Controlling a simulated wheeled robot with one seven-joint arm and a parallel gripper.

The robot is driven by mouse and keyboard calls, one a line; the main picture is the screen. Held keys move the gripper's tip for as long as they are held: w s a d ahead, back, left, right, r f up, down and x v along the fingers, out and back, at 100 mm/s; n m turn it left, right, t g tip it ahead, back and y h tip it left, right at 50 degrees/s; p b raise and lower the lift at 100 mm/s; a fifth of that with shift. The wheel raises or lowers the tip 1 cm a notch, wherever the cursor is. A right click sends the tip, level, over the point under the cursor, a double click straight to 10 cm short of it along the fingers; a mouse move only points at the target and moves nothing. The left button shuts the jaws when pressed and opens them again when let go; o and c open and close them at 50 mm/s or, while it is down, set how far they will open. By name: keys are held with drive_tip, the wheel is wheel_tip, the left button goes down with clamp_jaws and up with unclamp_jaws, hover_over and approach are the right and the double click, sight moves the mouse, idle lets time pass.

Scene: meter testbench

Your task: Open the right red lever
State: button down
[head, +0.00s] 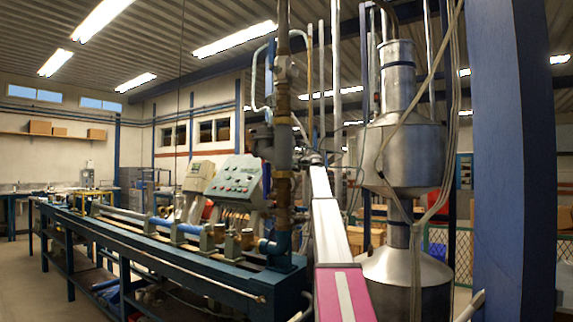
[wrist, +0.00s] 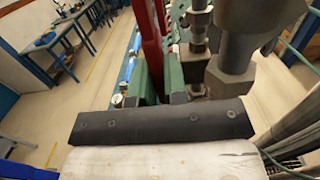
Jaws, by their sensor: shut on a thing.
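A red lever (wrist: 151,38) stands in the upper middle of the wrist view, a long bar running up out of the picture. My gripper (wrist: 163,72) shows as a dark plate with green fingers beyond it. The fingers stand on either side of the lever's lower part and are shut on it. The exact contact is partly hidden by the dark plate. In the head view my arm reaches away to the pipework right of the control panel. The gripper's end is small there, and I cannot make out the lever.
Thick grey metal fittings (wrist: 235,60) stand close to the right of the gripper. The blue test bench (head: 190,262) with a control panel (head: 236,181) lies left of my arm. A steel tank (head: 405,150) and a blue column (head: 497,160) stand right. The floor at left is open.

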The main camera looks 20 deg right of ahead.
drive_tip(key=c, duration=1.2)
unclamp_jaws()
drive_tip(key=shift+w, duration=0.1)
drive_tip(key=shift+o, duration=0.2)
drive_tip(key=v, duration=1)
drive_tip(key=shift+s+d, duration=0.25)
drive_tip(key=shift+s, duration=0.1)
